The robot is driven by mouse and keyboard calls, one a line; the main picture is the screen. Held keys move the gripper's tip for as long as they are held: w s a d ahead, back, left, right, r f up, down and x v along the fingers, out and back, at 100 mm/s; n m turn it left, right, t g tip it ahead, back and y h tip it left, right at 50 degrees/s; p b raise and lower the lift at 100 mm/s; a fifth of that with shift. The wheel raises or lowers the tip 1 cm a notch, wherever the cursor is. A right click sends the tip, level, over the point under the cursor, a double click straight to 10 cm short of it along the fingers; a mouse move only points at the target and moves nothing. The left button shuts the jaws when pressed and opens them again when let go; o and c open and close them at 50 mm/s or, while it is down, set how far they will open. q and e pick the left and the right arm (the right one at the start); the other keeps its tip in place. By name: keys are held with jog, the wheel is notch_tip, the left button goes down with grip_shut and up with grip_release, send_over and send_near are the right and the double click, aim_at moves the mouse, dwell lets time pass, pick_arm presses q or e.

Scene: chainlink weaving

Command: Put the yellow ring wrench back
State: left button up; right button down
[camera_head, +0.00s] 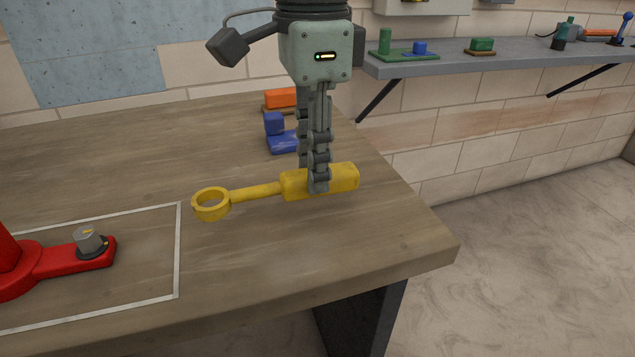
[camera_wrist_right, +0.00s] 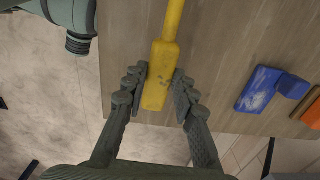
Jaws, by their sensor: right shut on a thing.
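The yellow ring wrench (camera_head: 255,192) is over the right part of the wooden table, its ring end at left and its thick handle at right. My right gripper (camera_head: 318,186) comes down from above and is shut on the handle. In the right wrist view, the fingers (camera_wrist_right: 160,78) sit on both sides of the yellow handle (camera_wrist_right: 157,92). I cannot tell whether the wrench touches the table or hangs just above it. My left gripper is not in view.
A red part with a grey knob (camera_head: 89,240) lies in a white outline at left on the table (camera_head: 250,290). A blue block (camera_head: 282,142) and an orange block (camera_head: 280,98) are behind the gripper. A wall shelf (camera_head: 480,57) holds several small things.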

jog(key=shift+w+d+f, duration=0.1)
jog(key=shift+d+f, duration=0.2)
jog(key=shift+f, duration=0.1)
notch_tip(320, 180, down, 2)
jog(key=shift+f, duration=0.15)
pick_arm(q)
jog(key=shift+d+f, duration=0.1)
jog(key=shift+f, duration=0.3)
pick_arm(e)
jog(key=shift+f, duration=0.45)
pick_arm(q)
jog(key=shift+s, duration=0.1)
pick_arm(e)
jog(key=shift+f, duration=0.1)
jog(key=shift+f, duration=0.1)
jog(key=c, duration=1.2)
grip_release()
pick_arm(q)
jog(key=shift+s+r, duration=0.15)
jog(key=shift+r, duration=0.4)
